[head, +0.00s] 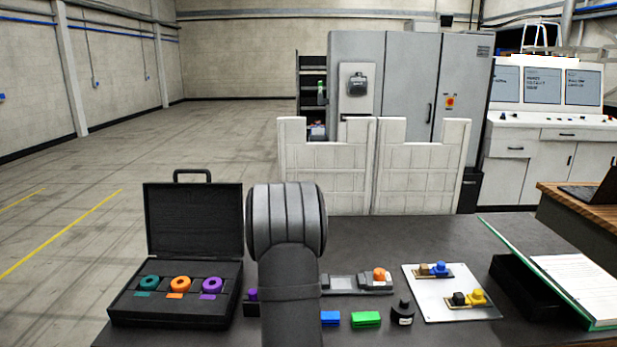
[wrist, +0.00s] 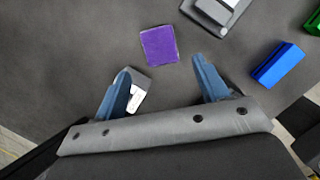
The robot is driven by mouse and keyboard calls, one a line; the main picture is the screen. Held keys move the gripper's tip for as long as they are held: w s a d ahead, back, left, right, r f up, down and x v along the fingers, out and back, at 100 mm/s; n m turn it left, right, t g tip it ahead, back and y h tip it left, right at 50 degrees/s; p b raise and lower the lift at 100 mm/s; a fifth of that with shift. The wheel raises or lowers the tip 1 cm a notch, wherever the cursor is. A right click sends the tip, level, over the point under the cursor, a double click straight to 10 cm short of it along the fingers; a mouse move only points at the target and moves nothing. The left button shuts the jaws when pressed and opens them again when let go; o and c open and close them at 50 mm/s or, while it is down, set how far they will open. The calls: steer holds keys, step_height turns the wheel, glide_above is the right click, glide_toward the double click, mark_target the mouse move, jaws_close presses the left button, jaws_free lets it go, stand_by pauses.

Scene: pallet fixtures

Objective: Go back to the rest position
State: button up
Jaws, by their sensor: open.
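My gripper (wrist: 163,72) shows in the wrist view with its two blue fingers apart and nothing between their tips. A purple square piece (wrist: 159,45) lies on the dark table just beyond the fingertips, apart from them. A small white and grey piece (wrist: 138,92) is partly hidden behind the left finger. In the head view my arm stands upright over the table's middle and hides the gripper. A bit of purple (head: 252,294) shows at the arm's left side.
An open black case (head: 125,308) with teal, orange and purple rings is left. Blue (head: 330,318) and green (head: 366,319) blocks, a black bottle (head: 402,312), a grey fixture (head: 343,283) and a white plate (head: 425,302) are right. White panels (head: 330,170) stand behind.

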steer(key=x, duration=0.7)
steer(key=shift+f, duration=0.1)
steer(key=shift+w, duration=0.15)
step_height(320, 180, up, 4)
steer(key=s+d+r, duration=0.6)
steer(key=d+r, duration=0.1)
steer(key=d, duration=0.3)
steer(key=shift+s+d+f+m+g+h, duration=0.15)
steer(key=shift+d+f+m, duration=0.55)
steer(key=shift+m, duration=0.7)
steer(key=shift+s+d+f+m+g+h, duration=0.15)
steer(key=shift+d+f+m, duration=0.25)
steer(key=shift+f+m, duration=0.8)
steer(key=shift+s+d+f+m+h, duration=0.2)
steer(key=shift+d+f+m, duration=0.4)
steer(key=shift+m, duration=1)
